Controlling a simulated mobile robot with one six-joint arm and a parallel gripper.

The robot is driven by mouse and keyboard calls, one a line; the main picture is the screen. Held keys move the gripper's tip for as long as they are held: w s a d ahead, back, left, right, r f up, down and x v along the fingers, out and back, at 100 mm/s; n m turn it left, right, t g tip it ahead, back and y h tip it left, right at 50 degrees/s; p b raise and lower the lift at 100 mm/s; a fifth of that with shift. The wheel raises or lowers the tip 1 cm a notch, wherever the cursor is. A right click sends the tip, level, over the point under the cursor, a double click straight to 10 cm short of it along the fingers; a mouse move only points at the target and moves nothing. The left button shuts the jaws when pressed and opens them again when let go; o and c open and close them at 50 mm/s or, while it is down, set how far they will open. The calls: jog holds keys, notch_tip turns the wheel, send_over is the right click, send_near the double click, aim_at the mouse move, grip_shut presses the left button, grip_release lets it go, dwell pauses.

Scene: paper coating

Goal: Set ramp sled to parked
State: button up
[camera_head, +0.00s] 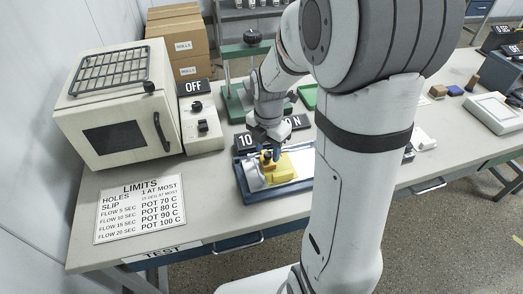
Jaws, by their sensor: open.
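A yellow block-like piece (280,170), which looks like the ramp sled, sits on a dark blue tray-like base (247,196) near the middle of the table. A grey rounded part (252,178) lies just left of it on the same base. My gripper (268,154) points down at the yellow piece's upper left, with its fingers open. A small dark knob shows by the fingertips. I cannot tell whether the fingers touch it. My arm hides the right end of the base.
A cream oven (120,110) with a wire rack on top stands at the left, beside a switch box (202,125) marked OFF. A LIMITS sheet (140,208) lies in front. A green press stand (236,100) is behind my gripper. A white tray (494,112) lies far right.

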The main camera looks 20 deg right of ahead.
jog(key=shift+f, duration=0.4)
jog(key=shift+c, duration=0.4)
grip_shut()
